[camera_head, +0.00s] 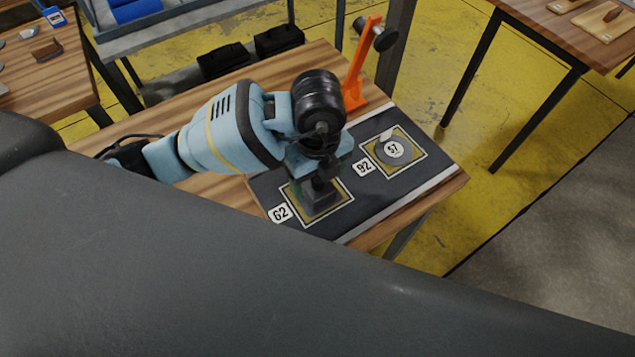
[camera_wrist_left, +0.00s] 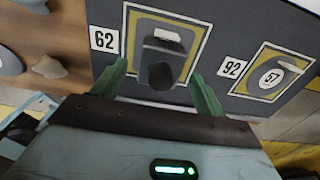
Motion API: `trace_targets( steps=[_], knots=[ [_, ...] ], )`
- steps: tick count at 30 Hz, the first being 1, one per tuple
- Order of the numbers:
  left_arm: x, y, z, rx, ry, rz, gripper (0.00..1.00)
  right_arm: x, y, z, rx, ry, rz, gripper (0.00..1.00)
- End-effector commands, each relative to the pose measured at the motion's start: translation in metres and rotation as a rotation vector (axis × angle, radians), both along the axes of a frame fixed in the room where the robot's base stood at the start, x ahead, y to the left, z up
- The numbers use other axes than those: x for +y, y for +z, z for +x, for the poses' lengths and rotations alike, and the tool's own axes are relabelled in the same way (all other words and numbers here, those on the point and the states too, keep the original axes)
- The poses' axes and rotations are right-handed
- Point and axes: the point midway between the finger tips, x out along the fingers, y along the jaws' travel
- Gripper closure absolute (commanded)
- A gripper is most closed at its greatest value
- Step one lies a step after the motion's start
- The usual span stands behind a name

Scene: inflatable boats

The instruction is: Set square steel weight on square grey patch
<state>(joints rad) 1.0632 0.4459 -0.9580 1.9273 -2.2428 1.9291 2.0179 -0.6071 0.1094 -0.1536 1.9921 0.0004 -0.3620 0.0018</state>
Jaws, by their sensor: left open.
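The dark grey steel weight (camera_head: 322,203), a blocky piece with a rounded knob, stands on the square patch marked 62 (camera_head: 345,190), which has a yellow border. In the left wrist view the weight (camera_wrist_left: 163,50) sits inside the border of that patch (camera_wrist_left: 131,28). My left gripper (camera_head: 316,186) is right over it and open. In the left wrist view its green fingers (camera_wrist_left: 159,72) are on either side of the weight, with gaps visible. The gripper partly hides the weight in the head view. My right gripper is not in view.
An orange stand (camera_head: 357,75) rises at the table's back edge. Other tables stand at the upper left and upper right.

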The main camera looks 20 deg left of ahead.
Motion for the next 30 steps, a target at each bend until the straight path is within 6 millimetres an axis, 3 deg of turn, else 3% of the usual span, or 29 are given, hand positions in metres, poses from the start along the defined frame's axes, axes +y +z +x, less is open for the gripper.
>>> trace_targets(
  steps=[1,6,12,18,30],
  knots=[
    [-0.001,0.015,0.002,-0.008,0.000,-0.003,0.27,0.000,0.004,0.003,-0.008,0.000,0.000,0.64],
    [0.000,0.050,0.001,-0.009,0.000,0.000,0.27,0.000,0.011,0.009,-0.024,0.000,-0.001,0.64],
    [0.000,0.079,0.001,-0.008,0.001,0.000,0.27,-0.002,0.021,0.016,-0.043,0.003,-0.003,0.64],
    [0.000,0.088,0.000,-0.002,0.000,0.000,0.27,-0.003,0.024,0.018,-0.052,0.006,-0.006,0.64],
    [0.000,0.087,0.000,0.001,0.000,-0.001,0.27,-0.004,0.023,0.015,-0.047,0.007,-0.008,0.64]
  ],
)
